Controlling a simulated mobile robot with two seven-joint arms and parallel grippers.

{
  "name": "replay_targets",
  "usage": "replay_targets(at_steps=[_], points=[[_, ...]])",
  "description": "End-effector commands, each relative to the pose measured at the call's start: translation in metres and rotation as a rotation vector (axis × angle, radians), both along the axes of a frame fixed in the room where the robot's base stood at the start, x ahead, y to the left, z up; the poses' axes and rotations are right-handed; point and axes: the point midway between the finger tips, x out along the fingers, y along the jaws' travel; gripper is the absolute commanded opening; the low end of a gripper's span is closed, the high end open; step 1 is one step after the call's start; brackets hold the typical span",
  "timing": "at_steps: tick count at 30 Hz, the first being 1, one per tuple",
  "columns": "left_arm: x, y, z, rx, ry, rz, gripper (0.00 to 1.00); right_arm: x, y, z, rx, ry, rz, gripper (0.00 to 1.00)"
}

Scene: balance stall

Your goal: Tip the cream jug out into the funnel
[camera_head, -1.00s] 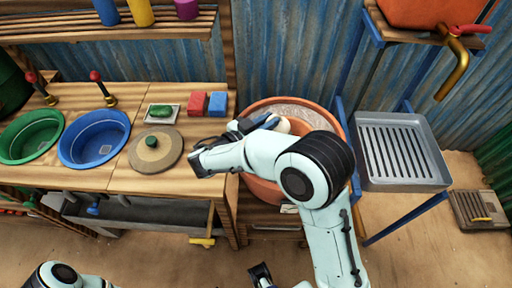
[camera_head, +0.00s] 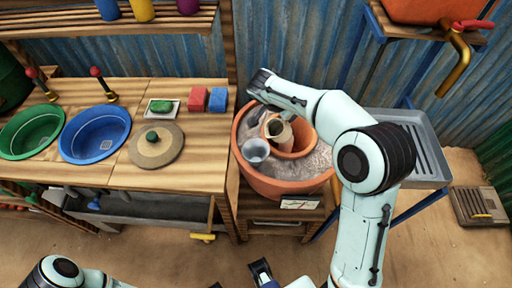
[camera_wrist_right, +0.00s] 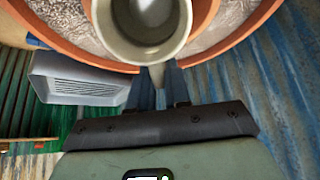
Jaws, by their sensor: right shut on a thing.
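The cream jug (camera_head: 279,133) is in or just above the inner pot of a terracotta double pot, its mouth facing up; I cannot tell whether it touches the pot. My right gripper (camera_head: 268,98) reaches in from behind the jug and is shut on it. In the right wrist view the jug (camera_wrist_right: 146,45) fills the top middle, with its handle at the fingers (camera_wrist_right: 160,88). Its contents are unclear. My left gripper (camera_head: 240,278) is empty and open at the bottom edge, partly cut off. I cannot make out a funnel for certain.
A grey-blue cup-like vessel (camera_head: 256,150) stands in the terracotta pot (camera_head: 262,184), left of the jug. A wooden counter at left holds a round lid (camera_head: 156,146), blue basin (camera_head: 94,134) and green basin (camera_head: 30,133). A grey ribbed tray (camera_head: 432,150) is at right.

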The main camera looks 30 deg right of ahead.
Motion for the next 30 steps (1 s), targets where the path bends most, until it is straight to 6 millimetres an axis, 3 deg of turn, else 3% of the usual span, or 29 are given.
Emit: replay_targets(at_steps=[3, 12, 30], points=[[0.000, 0.000, 0.007, 0.000, 0.004, 0.000, 0.43, 0.002, -0.013, -0.010, 0.072, 0.018, -0.006, 0.00], [0.016, 0.000, 0.052, -0.001, -0.015, -0.001, 0.43, 0.009, -0.034, -0.015, 0.255, 0.064, -0.004, 0.00], [0.055, 0.000, 0.116, -0.001, -0.060, -0.001, 0.43, 0.015, -0.056, -0.035, 0.503, 0.123, 0.000, 0.00]])
